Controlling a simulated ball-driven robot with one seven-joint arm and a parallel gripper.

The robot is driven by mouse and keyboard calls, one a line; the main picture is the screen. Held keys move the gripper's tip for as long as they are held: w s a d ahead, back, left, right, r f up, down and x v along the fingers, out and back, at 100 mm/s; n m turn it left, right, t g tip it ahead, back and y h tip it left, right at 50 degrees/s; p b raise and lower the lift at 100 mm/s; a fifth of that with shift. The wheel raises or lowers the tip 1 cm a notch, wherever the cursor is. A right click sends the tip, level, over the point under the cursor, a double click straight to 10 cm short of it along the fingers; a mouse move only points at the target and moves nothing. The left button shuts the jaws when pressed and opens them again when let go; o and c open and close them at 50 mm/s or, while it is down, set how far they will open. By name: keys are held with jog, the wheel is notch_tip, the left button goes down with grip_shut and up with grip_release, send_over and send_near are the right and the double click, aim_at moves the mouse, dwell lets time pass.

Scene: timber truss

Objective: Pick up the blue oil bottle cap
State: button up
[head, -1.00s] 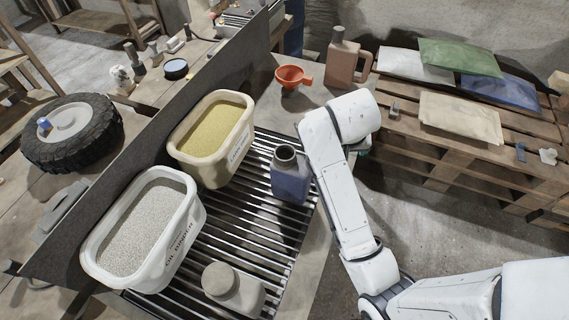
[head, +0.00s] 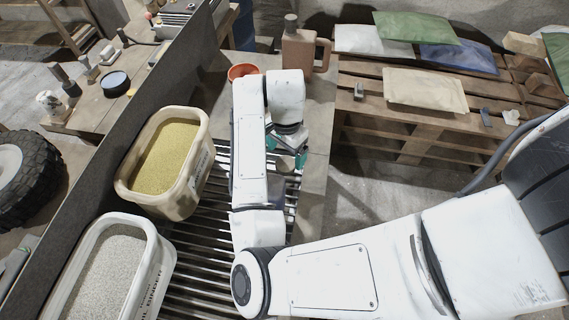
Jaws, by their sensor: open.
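My gripper (head: 286,150), with teal parts, hangs below my wrist over the right edge of the slatted rack (head: 190,290). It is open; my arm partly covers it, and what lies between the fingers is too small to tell. The blue bottle, with an open neck, is hidden behind my forearm. I cannot make out a blue bottle cap for certain. A dark round tin with a blue top (head: 115,82) sits on the back bench.
Two tubs, one of yellow grain (head: 165,150) and one of grey granules (head: 105,275), stand on the left. An orange funnel (head: 242,71) and a brown jug (head: 300,50) stand behind my arm. A pallet with sacks (head: 425,90) is at right.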

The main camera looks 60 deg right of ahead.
aim_at(285, 163)
jog(key=shift+f+p, duration=0.55)
jog(key=shift+f, duration=2.45)
jog(key=shift+c, duration=0.2)
jog(key=c, duration=1.1)
notch_tip(285, 163, up, 10)
jog(key=shift+r+b, duration=0.1)
jog(key=shift+b, duration=0.35)
